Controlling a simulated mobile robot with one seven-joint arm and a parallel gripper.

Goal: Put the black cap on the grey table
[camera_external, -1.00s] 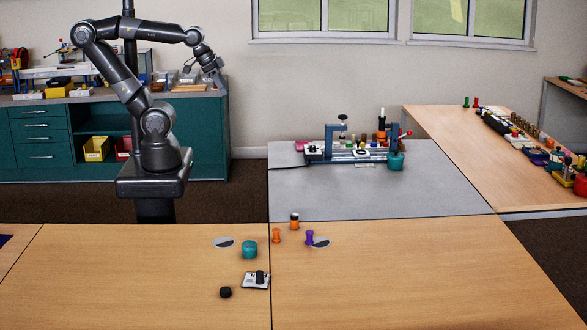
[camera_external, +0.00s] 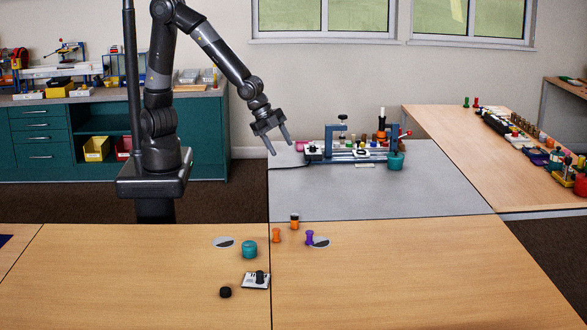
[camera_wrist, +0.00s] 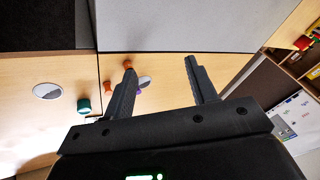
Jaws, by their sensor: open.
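The black cap (camera_external: 225,292) is a small dark disc on the wooden table at the front, left of a small white plate with a black knob (camera_external: 256,280). I cannot make it out in the wrist view. The grey table (camera_external: 420,190) stands behind the wooden tables and carries a blue fixture. My gripper (camera_external: 280,146) is open and empty, in the air near the left edge of the grey table, well behind and above the cap. In the wrist view its two fingers (camera_wrist: 165,72) are spread with nothing between them.
A teal round container (camera_external: 250,249), an orange peg (camera_external: 278,237), an orange and black piece (camera_external: 294,221) and a purple peg (camera_external: 309,238) stand on the wooden tables. The blue fixture (camera_external: 350,156) fills the back of the grey table; its front is clear.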

